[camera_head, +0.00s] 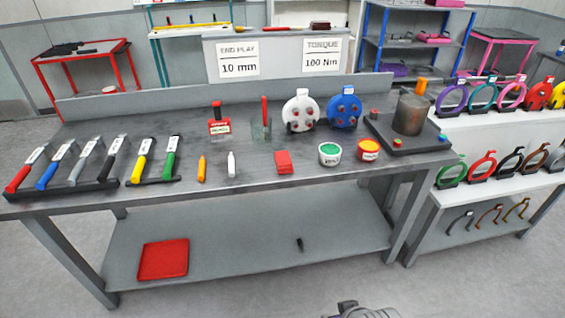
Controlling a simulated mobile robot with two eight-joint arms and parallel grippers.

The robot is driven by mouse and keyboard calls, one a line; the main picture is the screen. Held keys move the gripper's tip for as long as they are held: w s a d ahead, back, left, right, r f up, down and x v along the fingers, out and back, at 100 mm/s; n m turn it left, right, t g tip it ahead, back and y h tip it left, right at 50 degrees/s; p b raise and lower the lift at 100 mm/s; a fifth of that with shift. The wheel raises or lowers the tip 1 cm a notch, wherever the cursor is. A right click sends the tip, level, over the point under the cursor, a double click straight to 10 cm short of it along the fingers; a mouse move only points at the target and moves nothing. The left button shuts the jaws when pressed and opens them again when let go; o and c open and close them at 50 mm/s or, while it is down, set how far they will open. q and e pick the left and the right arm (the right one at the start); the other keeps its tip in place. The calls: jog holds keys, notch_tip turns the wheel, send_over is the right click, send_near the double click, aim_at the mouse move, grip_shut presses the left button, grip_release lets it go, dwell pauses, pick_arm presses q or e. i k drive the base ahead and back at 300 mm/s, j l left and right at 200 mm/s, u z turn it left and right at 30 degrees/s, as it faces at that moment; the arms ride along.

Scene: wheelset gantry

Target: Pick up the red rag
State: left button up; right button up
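A small red folded cloth, which looks like the red rag (284,161), lies flat on the grey workbench (250,175) near its front edge. It sits between a white bottle (231,164) and a white tub with a green top (330,154), apart from both. A dark grey part of mine, apparently my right gripper (348,307), shows at the bottom edge, in front of and below the bench, well away from the rag. Its fingers are too cut off to read. My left gripper is not in view.
A red flat tray-like item (163,259) lies on the lower shelf. Torque wrenches (75,165) line the bench's left side. Bench around the rag is clear.

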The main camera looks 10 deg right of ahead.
aim_at(284, 165)
jog(key=z, duration=4.3)
jog(key=u, duration=3.9)
jog(key=i+u, duration=0.5)
jog(key=i, duration=0.2)
